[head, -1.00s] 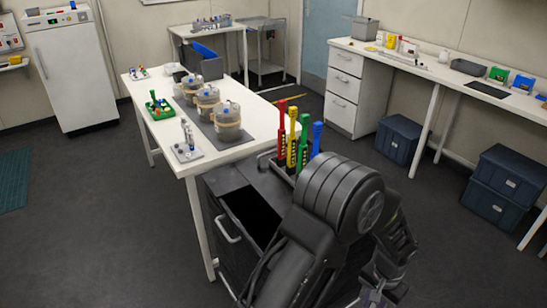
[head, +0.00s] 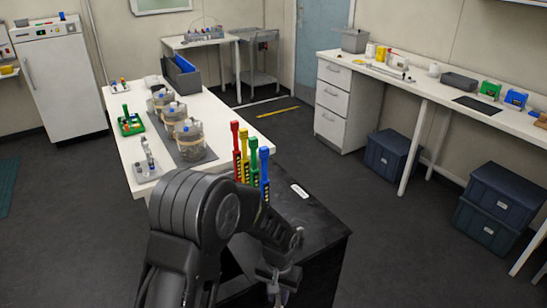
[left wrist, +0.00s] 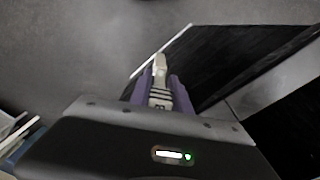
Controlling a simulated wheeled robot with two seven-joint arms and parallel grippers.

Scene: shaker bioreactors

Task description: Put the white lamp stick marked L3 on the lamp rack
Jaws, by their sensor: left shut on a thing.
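My left gripper (head: 279,277) hangs low over the front of the black cart in the head view. In the left wrist view, its purple fingers (left wrist: 160,83) are shut on a white stick (left wrist: 159,66) with dark bands, whose pale end points away from me. No L3 mark can be read on it. Red (head: 235,148), yellow (head: 244,153), green (head: 254,157) and blue (head: 264,172) sticks stand upright behind my arm. Their holder is mostly hidden, and I cannot tell whether it is the lamp rack. My right gripper is out of view.
The black cart top (head: 318,229) has bare room right of the sticks, with a small white label-like piece (head: 300,191). Floor right of the cart is clear.

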